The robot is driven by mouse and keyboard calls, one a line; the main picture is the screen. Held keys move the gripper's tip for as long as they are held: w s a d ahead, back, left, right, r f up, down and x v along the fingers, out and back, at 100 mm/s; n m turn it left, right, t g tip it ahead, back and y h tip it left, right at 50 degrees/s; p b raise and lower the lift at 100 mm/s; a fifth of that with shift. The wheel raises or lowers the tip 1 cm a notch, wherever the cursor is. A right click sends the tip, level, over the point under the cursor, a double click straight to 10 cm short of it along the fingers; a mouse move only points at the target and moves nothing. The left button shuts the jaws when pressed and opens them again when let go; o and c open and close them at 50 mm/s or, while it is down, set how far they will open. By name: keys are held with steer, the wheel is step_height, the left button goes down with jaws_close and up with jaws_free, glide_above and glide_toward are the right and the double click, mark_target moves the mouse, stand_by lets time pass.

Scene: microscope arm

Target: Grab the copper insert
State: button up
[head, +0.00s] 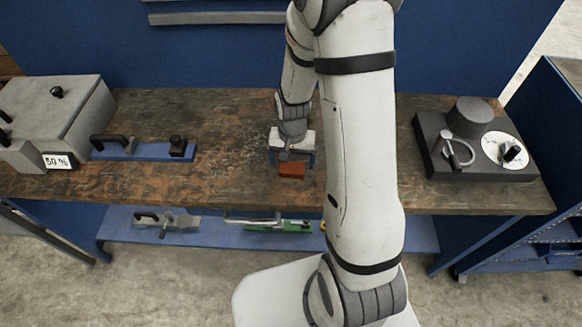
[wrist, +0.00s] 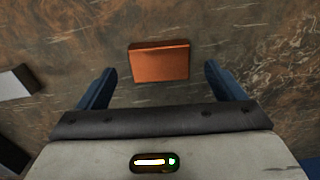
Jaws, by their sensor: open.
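The copper insert (head: 291,170) is a small orange-brown block lying flat on the worn workbench top (head: 235,140), near the middle. In the wrist view the insert (wrist: 159,61) lies ahead of the gripper body, roughly centred between the two blue fingers. My gripper (head: 292,160) is right by the insert, over the bench. In the wrist view my gripper (wrist: 160,85) has its fingers wide apart, with a gap on each side of the insert and nothing held. I cannot tell the exact height of the fingertips above the bench.
A blue clamp fixture (head: 145,151) and a grey box (head: 55,115) with a "50 %" label stand at the left. A dark device (head: 470,140) with a round white plate stands at the right. Tools, including a green one (head: 282,226), lie on the lower shelf.

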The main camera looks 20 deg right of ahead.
mark_target(292, 170)
steer(key=shift+f, duration=1.2)
steer(key=shift+w, duration=0.1)
steer(key=c, duration=1.5)
